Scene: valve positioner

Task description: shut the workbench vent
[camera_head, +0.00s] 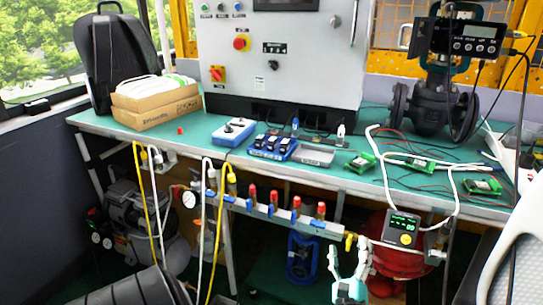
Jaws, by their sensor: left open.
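A metal air manifold (285,213) runs along the front edge under the workbench, with several red-topped fittings and blue handles. A small yellow handle (348,241) sits at its right end. It looks like the vent valve, but I see no label, and its open or shut position is too small to tell. My left gripper (348,256) is open and empty just below the yellow handle. Its pale fingers point up, one on each side of the handle's line. I cannot tell whether it touches the handle. My right gripper does not show.
The green workbench (330,180) carries a control cabinet (285,60), a valve with a positioner (435,105), and circuit boards. A display gauge (401,228) and white hose hang right of the gripper. Yellow and white hoses hang at left. A compressor (140,220) stands below.

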